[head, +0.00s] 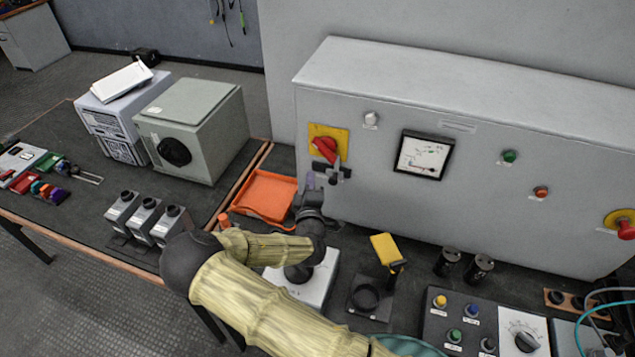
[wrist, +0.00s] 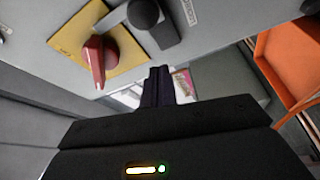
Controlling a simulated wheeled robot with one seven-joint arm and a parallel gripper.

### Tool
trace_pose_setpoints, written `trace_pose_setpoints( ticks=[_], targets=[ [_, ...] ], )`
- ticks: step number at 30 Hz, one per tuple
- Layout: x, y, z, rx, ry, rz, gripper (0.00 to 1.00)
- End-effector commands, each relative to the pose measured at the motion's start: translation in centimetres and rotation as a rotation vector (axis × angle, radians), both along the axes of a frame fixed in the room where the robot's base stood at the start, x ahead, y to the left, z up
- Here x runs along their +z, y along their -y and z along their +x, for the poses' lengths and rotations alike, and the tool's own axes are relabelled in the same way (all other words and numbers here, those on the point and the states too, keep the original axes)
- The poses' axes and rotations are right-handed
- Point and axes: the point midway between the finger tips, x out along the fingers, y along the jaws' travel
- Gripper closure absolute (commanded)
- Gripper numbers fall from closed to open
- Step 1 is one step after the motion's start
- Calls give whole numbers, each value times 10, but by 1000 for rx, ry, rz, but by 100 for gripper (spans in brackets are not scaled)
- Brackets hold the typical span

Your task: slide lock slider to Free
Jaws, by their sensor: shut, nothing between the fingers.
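A red rotary handle (head: 326,147) sits on a yellow plate (head: 341,133) on the front of the grey cabinet. The handle (wrist: 96,60) also shows at the upper left of the wrist view. The lock slider (head: 334,175), a small dark piece with a round knob, is just below the plate. In the wrist view the slider's dark knob (wrist: 143,13) is beside the yellow plate; its label is unreadable. My gripper (head: 311,181) is shut and empty, left of and slightly below the slider. Its dark fingertips (wrist: 159,72) look apart from the knob.
An orange tray (head: 265,194) lies on the bench left of my gripper. A dial meter (head: 424,155), lamps and a red stop button (head: 625,230) are on the cabinet front. A yellow-topped stand (head: 385,248) and two black cylinders stand below. A grey box (head: 198,130) stands farther left.

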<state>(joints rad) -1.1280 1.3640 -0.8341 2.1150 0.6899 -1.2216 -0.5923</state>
Motion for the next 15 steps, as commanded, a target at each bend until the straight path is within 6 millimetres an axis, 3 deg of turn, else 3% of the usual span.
trace_pose_setpoints(
  ticks=[15],
  targets=[
    [-9, 5, -81, -7, 0, -1, 100]
  ],
)
